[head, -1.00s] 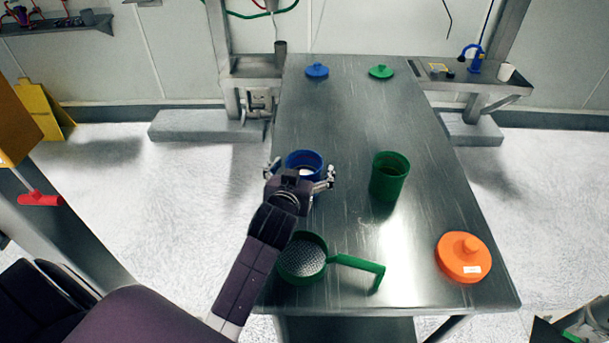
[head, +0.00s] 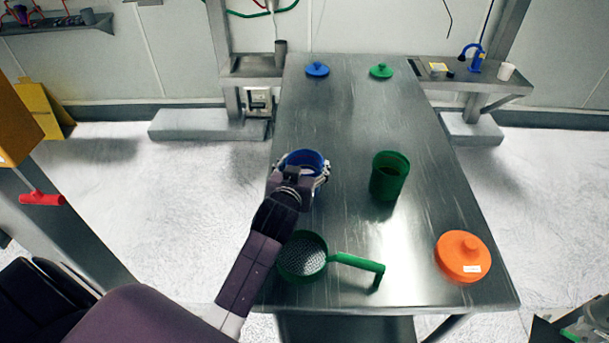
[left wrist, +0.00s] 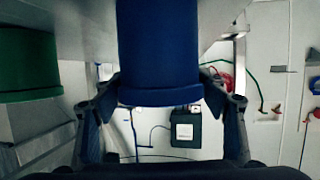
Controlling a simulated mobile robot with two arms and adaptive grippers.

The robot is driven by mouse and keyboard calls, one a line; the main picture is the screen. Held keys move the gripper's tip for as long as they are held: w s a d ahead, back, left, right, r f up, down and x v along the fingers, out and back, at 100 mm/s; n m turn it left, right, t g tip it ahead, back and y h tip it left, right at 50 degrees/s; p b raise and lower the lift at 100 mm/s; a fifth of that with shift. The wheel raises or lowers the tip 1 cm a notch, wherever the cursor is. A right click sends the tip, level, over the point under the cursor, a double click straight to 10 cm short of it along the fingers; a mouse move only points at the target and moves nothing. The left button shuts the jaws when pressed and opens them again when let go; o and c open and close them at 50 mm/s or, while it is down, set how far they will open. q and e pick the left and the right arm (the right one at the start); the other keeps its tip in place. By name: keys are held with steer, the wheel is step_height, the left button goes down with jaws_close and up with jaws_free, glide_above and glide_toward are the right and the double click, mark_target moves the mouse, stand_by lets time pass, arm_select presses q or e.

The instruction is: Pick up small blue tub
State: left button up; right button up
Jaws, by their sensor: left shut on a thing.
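The small blue tub (head: 306,158) stands upright at the left side of the metal table, partly hidden behind my left gripper. My left gripper (head: 302,172) is shut on it, with one finger on each side. In the left wrist view the tub (left wrist: 158,45) fills the upper middle, between the two fingers of the gripper (left wrist: 162,110). I cannot tell whether the tub's base touches the table. My right gripper is not in view.
A green tub (head: 389,177) stands to the right of the blue one. A green sieve (head: 303,257) with a handle lies in front, and an orange lid (head: 463,257) lies front right. A blue lid (head: 317,69) and green lid (head: 381,71) lie at the far end of the metal table (head: 350,120).

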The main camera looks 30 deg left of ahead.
arm_select(q)
steer(key=shift+r, duration=0.1)
steer(key=shift+r, duration=0.65)
step_height(320, 180, up, 19)
steer(key=shift+f, duration=0.2)
step_height(320, 180, up, 5)
steer(key=p, duration=0.6)
stand_by(0.3)
